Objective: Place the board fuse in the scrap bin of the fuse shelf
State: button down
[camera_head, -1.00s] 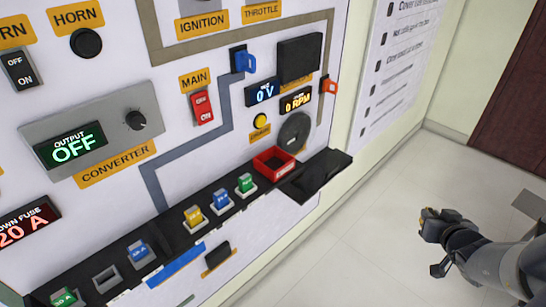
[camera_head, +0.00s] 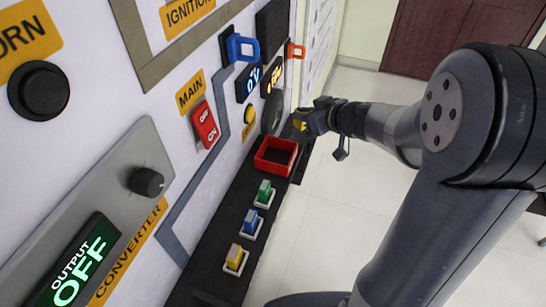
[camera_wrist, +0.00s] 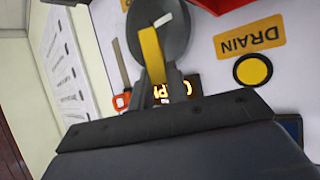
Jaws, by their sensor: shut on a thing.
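My gripper (camera_head: 303,121) is shut on the board fuse (camera_head: 299,126), a small yellow piece. It is beyond the scrap bin, above the far end of the fuse shelf. The scrap bin (camera_head: 290,146) is an open red box with a dark inside. The fuse and the bin are apart. A red edge of the bin (camera_wrist: 222,4) shows at the top of the wrist view.
The dark fuse shelf (camera_head: 238,200) runs along the panel's foot. A green fuse (camera_head: 264,190), a blue fuse (camera_head: 250,219) and a yellow fuse (camera_head: 235,256) stand in white-rimmed sockets. A blue handle (camera_head: 241,47) and an orange handle (camera_head: 296,50) jut from the panel.

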jog(key=s+a+r+n+g+y+p, duration=0.1)
jog(key=s+a+r+n+g+y, duration=0.35)
jog(key=s+a+r+n, duration=0.2)
jog(key=shift+g+h, duration=0.35)
jog(key=shift+s+d+f+p, duration=0.1)
jog(key=shift+s+f, duration=0.05)
jog(key=shift+f, duration=1.6)
jog(key=shift+s+d+f+p, duration=0.15)
jog(key=shift+f, duration=1.65)
jog(key=shift+s+d+f+p, duration=0.1)
jog(key=shift+s+f, duration=0.05)
jog(key=shift+f, duration=1.6)
jog(key=shift+f+b, duration=0.2)
jog(key=shift+b, duration=0.2)
jog(key=c, duration=1.4)
grip_release()
jog(key=shift+r, duration=0.2)
